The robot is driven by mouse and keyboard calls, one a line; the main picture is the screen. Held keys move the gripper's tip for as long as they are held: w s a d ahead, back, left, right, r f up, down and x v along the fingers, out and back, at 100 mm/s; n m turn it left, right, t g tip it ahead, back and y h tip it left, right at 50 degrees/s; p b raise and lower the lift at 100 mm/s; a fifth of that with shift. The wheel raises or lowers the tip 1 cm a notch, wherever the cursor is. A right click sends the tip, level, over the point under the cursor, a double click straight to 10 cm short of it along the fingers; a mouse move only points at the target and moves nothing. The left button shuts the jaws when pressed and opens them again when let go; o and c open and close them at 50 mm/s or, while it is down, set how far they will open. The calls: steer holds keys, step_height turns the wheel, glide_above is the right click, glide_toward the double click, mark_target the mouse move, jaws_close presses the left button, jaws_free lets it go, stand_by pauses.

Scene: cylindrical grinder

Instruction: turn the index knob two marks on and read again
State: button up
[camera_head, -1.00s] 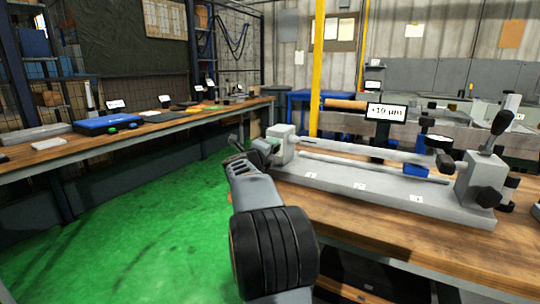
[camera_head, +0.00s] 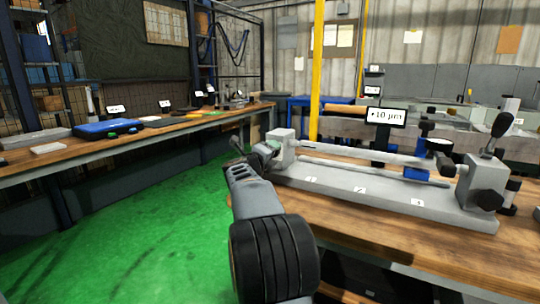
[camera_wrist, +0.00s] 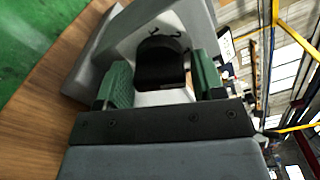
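The index knob (camera_wrist: 160,65) is dark and round, on the pale end block of the fixture, in the middle of the wrist view. In the head view my gripper (camera_head: 262,150) is at the left end block (camera_head: 283,146) of the grey fixture, and the knob there is hidden. A display (camera_head: 385,116) behind the fixture appears to read +10 µm. A dial gauge (camera_head: 439,145) stands near the right end.
The fixture base (camera_head: 340,188), with numbered labels, sits on a wooden bench (camera_head: 350,232). A lever with a black handle (camera_head: 502,124) stands at its right end. A second bench (camera_head: 90,150) with a blue case (camera_head: 103,127) is at the left. Green floor between them is clear.

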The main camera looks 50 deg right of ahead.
steer(key=shift+o, duration=0.9)
steer(key=shift+a, duration=0.25)
steer(key=p+v, duration=0.2)
steer(key=v, duration=1.1)
steer(key=shift+a, duration=0.2)
